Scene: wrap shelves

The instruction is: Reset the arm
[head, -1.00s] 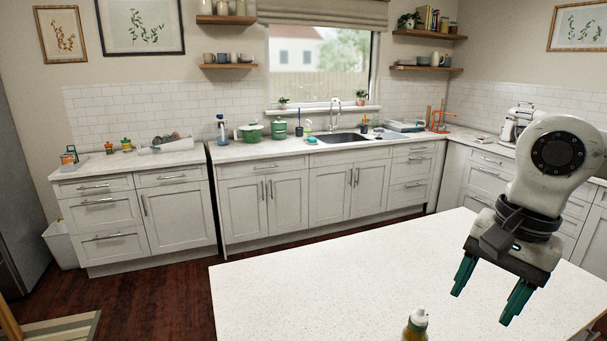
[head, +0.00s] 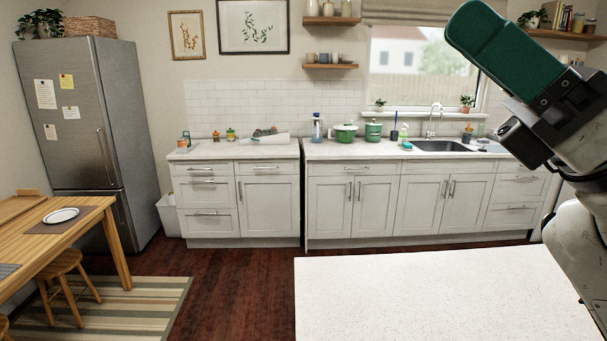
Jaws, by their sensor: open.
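My gripper (head: 490,45) is raised at the upper right, its green fingers pointing up and to the left. The fingers line up from this side, so the gap between them is hidden. My arm is folded at the right edge, and nothing shows in the gripper. It stands well above the white island top (head: 430,300), in front of the window (head: 400,85) and sink counter in the view.
A fridge (head: 90,130) and a wooden table (head: 50,225) with a plate (head: 61,215) are at the left. A green pot (head: 345,133) stands on the back counter (head: 365,153). The island top in view is bare, and dark floor lies left of it.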

